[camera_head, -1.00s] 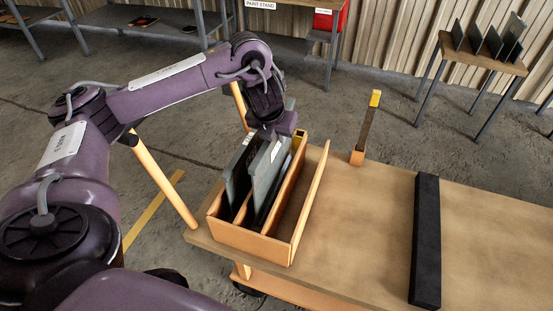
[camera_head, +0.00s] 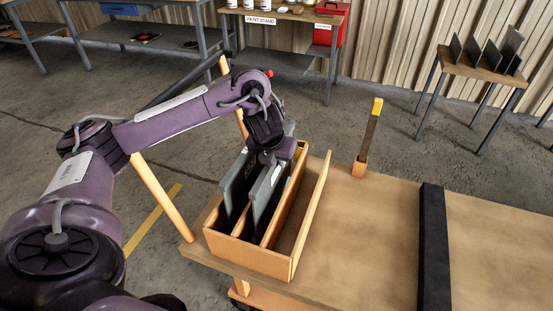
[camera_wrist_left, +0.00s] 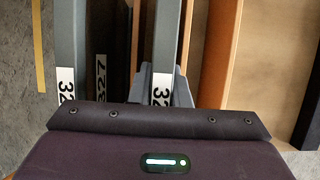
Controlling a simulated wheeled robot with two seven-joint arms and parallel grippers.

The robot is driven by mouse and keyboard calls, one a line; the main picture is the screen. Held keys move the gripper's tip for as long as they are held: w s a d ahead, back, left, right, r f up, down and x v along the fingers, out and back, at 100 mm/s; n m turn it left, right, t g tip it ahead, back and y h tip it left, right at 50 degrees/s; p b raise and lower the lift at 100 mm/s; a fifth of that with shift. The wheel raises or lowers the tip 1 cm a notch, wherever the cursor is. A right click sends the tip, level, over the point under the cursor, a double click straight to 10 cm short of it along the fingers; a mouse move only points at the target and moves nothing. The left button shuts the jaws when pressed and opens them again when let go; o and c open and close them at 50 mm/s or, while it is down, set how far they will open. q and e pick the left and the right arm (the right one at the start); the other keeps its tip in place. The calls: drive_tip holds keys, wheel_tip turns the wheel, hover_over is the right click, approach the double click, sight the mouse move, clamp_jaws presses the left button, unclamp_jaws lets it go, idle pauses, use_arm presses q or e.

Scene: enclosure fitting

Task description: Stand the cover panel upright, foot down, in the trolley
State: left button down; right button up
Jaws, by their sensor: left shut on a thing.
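The grey cover panel (camera_head: 264,196) stands upright in the wooden slotted rack of the trolley, between two dividers. Its lower edge is hidden inside the rack. My left gripper (camera_head: 268,150) is shut on its upper edge from above. In the left wrist view the panel (camera_wrist_left: 166,45) runs away from the gripper and carries a white number label. The trolley (camera_head: 375,215) has a wooden top, and the rack (camera_head: 248,256) sits at its left end. My right gripper is not in view.
Another panel (camera_head: 232,190) stands in the rack just left of the held one. The rack's right compartment is open. A black bar (camera_head: 433,250) lies across the trolley top, and a yellow-tipped post (camera_head: 371,135) stands at its back edge. A small table (camera_head: 480,65) behind holds several dark panels.

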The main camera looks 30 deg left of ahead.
use_arm(q)
drive_tip(key=c, duration=1.8)
unclamp_jaws()
drive_tip(key=shift+f, duration=0.1)
drive_tip(key=o, duration=0.4)
drive_tip(key=shift+o, duration=0.2)
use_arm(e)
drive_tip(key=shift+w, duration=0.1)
